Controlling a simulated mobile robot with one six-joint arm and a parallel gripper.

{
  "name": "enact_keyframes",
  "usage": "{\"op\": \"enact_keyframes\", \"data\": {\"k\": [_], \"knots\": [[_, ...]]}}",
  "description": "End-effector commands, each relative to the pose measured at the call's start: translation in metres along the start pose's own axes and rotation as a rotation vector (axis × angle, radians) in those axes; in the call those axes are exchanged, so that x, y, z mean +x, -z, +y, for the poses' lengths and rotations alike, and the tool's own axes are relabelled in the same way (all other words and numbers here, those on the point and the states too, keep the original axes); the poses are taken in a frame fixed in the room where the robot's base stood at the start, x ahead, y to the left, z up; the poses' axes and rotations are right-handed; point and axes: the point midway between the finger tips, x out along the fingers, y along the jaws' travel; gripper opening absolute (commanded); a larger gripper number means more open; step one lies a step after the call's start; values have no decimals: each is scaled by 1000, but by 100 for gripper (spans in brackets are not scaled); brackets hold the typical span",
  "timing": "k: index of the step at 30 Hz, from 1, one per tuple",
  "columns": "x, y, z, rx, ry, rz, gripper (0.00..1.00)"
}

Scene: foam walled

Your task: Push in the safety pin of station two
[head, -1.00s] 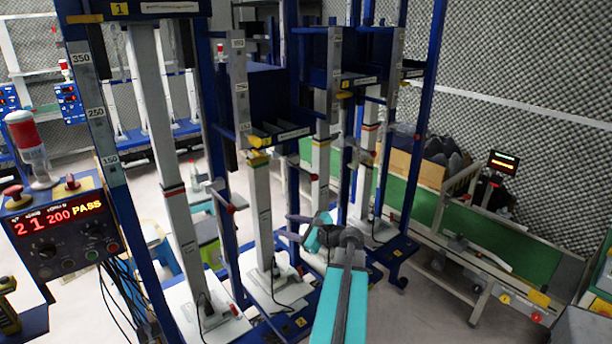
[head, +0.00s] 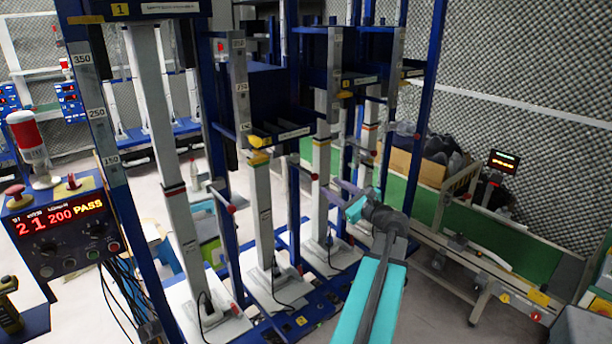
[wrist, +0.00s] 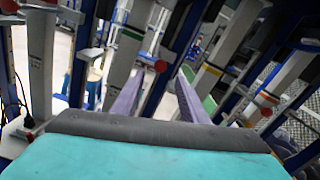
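I cannot tell the remaining distance or how far the pin sticks out. A yellow 2 label (head: 301,321) is on the base.
Station one's red knob (head: 231,209) is to the left. Station three's column (head: 321,170) and red knob (head: 375,153) are close beyond my gripper. Blue posts stand between the columns. A control box (head: 62,225) reading PASS is at left, a green conveyor (head: 500,238) at right.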

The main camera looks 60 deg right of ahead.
Motion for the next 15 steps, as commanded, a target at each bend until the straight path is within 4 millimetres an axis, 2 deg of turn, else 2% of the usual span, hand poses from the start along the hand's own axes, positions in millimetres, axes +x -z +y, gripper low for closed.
{"op": "enact_keyframes", "data": {"k": [8,15], "knots": [[23,0,-1,1,-2,0,40],[56,0,-1,0,-2,1,40]]}}
